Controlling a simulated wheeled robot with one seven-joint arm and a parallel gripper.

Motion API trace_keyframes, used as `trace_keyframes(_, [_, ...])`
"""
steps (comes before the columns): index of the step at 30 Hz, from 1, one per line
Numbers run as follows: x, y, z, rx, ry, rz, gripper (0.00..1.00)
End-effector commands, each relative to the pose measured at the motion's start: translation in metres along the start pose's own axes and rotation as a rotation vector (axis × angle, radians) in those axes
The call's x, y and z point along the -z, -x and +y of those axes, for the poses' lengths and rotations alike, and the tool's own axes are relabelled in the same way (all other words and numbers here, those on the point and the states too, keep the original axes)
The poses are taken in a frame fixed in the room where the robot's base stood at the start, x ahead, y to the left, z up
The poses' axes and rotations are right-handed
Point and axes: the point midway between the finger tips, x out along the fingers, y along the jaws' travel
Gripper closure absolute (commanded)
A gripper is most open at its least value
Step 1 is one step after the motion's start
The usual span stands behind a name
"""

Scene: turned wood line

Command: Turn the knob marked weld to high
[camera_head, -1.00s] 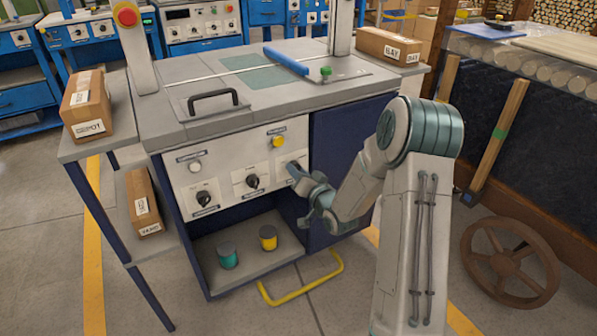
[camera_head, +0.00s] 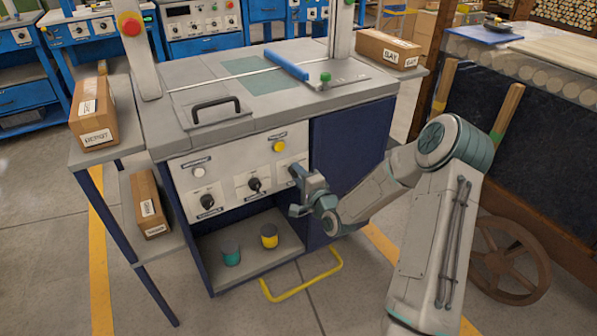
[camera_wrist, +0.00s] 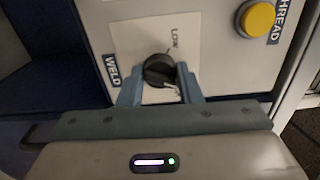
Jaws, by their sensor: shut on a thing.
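The knob marked weld (camera_wrist: 158,71) is a round black knob on a pale plate in the wrist view. The WELD label (camera_wrist: 113,71) is left of it and the word LOW (camera_wrist: 174,38) is printed at its upper right. My gripper (camera_wrist: 160,86) has its two blue-grey fingers shut on the knob, one on each side. A small pale mark shows at the knob's lower right edge; the high marking is not visible. In the head view my gripper (camera_head: 297,175) is at the right end of the white control panel (camera_head: 228,190) and hides most of that knob.
Two other black knobs (camera_head: 207,201) (camera_head: 255,185) sit left on the panel. A yellow button (camera_wrist: 257,18) labelled THREAD is close by. A yellow floor handle (camera_head: 305,285) and a shelf with a green pot (camera_head: 231,256) and a yellow pot (camera_head: 269,238) are below.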

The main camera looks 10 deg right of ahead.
Motion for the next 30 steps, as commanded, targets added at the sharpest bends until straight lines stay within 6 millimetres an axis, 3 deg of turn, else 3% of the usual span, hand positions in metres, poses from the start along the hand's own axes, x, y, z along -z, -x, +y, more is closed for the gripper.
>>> trace_keyframes(15, [0.0006, -0.0003, -0.0024, 0.002, -0.432, 0.001, 0.91])
trace_keyframes(30, [0.0004, -0.0006, -0.0018, 0.003, -0.585, 0.0, 0.91])
